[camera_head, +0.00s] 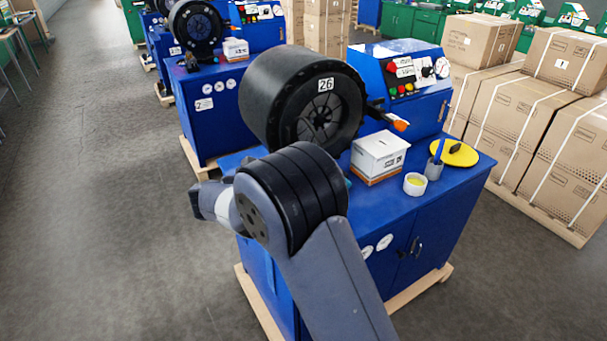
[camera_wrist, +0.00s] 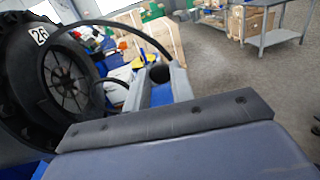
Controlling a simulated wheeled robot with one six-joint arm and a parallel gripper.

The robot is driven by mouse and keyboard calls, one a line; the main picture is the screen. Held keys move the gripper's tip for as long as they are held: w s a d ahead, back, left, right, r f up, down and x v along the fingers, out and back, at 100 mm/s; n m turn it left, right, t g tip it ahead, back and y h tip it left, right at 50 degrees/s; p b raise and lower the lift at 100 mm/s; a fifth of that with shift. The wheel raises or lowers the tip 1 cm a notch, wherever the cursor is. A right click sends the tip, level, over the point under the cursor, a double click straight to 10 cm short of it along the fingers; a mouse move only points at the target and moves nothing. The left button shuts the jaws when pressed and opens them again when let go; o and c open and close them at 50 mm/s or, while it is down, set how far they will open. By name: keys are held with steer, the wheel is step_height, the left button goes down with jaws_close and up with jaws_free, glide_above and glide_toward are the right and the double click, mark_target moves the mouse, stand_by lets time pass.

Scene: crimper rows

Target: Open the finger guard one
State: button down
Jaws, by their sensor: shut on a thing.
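The near crimper's black round head (camera_head: 305,105) bears a label "26" and has a spoked centre. It stands on a blue cabinet (camera_head: 440,205). The head also shows at the left of the wrist view (camera_wrist: 60,80). A thin black hoop (camera_wrist: 122,27), which looks like the finger guard, curves out from in front of the head towards my gripper (camera_wrist: 160,74). My gripper's grey fingers are shut on a dark part at the hoop's end. The exact contact is small and partly hidden. In the head view my arm covers the gripper and the hoop.
A white box (camera_head: 379,155), a small white tub (camera_head: 415,184) and a yellow disc (camera_head: 454,152) stand on the cabinet top. A blue control box (camera_head: 400,85) is behind. Stacked cartons (camera_head: 500,100) are at the right. The floor (camera_head: 100,200) at the left is clear.

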steer(key=c, duration=1.2)
jaws_free()
steer(key=shift+c, duration=0.2)
steer(key=b+v, duration=0.1)
steer(key=v, duration=0.9)
steer(key=shift+s+a, duration=0.15)
steer(key=shift+a, duration=0.2)
steer(key=shift+d, duration=0.1)
steer(key=x, duration=1.1)
steer(key=shift+t+p, duration=0.3)
steer(key=shift+p, duration=0.1)
